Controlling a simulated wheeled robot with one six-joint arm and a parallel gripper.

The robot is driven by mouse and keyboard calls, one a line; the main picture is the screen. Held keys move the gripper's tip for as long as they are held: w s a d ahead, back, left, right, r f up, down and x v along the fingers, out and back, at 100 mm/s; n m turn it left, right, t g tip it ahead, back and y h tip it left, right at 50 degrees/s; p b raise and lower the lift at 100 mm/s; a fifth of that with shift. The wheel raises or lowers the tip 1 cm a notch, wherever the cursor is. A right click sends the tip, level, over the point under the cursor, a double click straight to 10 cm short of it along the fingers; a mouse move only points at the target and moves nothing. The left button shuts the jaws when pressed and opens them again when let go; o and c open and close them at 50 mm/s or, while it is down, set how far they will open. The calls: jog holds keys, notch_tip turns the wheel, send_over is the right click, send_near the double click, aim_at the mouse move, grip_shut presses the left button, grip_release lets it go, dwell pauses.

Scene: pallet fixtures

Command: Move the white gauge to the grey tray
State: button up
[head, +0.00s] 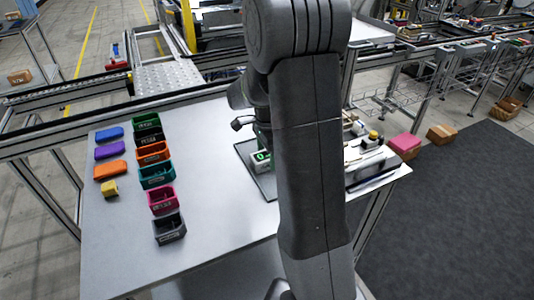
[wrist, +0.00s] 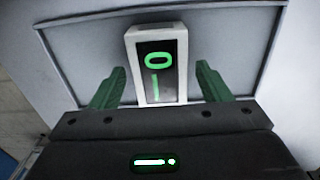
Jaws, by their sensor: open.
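The white gauge (wrist: 157,66) is a small box with a dark face and green marks. In the wrist view it sits over a flat grey tray (wrist: 90,50) with a thin dark rim. My gripper (wrist: 159,78) is open, its two green fingers on either side of the gauge with gaps showing. In the head view the gauge (head: 262,157) shows just left of my arm, at the grey tray (head: 265,185). My arm hides the gripper's fingers and much of the tray there. I cannot tell whether the gauge rests fully on the tray.
Several coloured bins, with a dark grey one (head: 169,228) nearest, stand in a column on the table (head: 225,225). Blue, purple, orange and yellow pieces lie left of them. A fixture (head: 368,160) stands right of my arm. The table between bins and tray is clear.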

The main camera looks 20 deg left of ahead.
aim_at(267, 155)
notch_tip(267, 155, up, 12)
jog(key=shift+r, duration=0.15)
dwell(0.5)
notch_tip(267, 155, down, 13)
jog(key=shift+r, duration=2.3)
